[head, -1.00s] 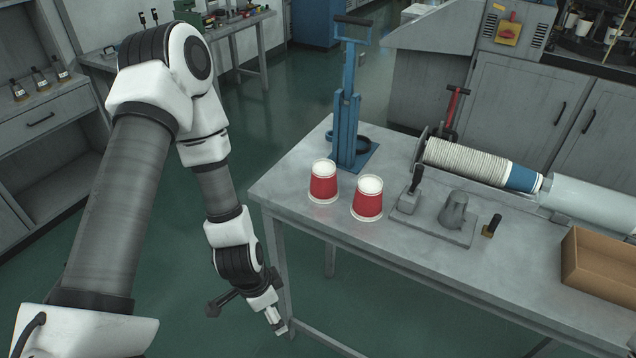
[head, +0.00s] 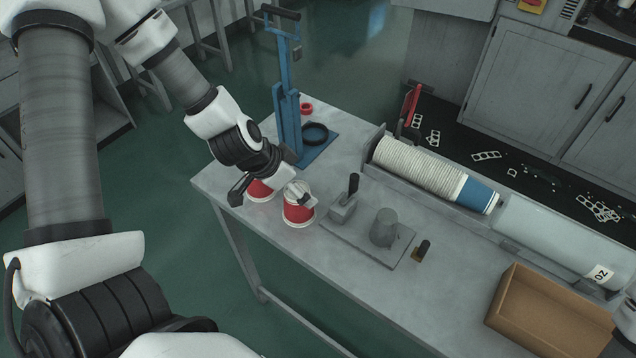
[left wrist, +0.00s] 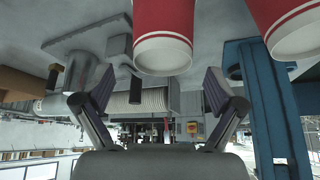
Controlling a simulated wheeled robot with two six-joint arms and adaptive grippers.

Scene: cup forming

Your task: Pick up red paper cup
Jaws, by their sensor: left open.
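Two red paper cups with white tops stand side by side near the left end of the metal table (head: 450,290). The nearer, right-hand red cup (head: 298,213) is partly covered by my left gripper (head: 299,192) in the head view. The other red cup (head: 258,191) is mostly hidden behind my left wrist. In the left wrist view the gripper (left wrist: 160,87) is open and empty, its fingers spread. One red cup (left wrist: 163,30) lies beyond the gap between them, and the other cup (left wrist: 292,28) is off to the right. My right gripper is out of view.
A blue hand press (head: 290,115) stands just behind the cups. To their right is a grey plate fixture (head: 350,240), with a cardboard box (head: 545,315) farther right. A stack of white cups (head: 425,170) lies in a trough along the back.

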